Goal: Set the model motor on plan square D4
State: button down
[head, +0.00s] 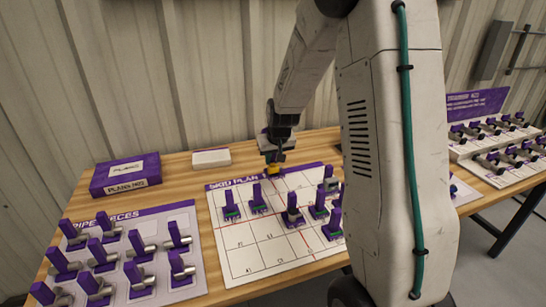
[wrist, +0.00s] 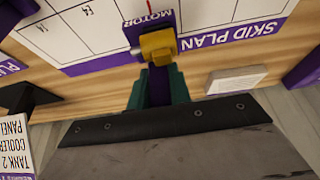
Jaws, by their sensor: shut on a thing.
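The model motor is a yellow block (wrist: 157,46) on a purple base marked MOTOR. In the head view the motor (head: 275,169) is at the far edge of the white skid plan board (head: 262,262), near its purple title strip. My gripper (head: 274,155) is shut on the motor; its green fingers (wrist: 158,88) show in the wrist view behind the yellow block. I cannot tell whether the base touches the board. Plan squares are printed on the board, which also shows in the wrist view (wrist: 95,35); I cannot pick out D4.
Several purple models, such as one near the left (head: 230,207), stand on the plan. A board of pipe pieces (head: 203,270) lies at left. A purple box (head: 125,175) and a white block (head: 211,158) lie at the back. Racks of parts (head: 480,150) stand at right.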

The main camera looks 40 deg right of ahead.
aim_at(273, 166)
jog(key=shift+f, duration=1.75)
jog(key=shift+f, duration=0.65)
jog(key=c, duration=1.2)
grip_release()
jog(key=shift+r, duration=0.25)
jog(key=shift+r, duration=0.3)
jog(key=shift+r, duration=3.5)
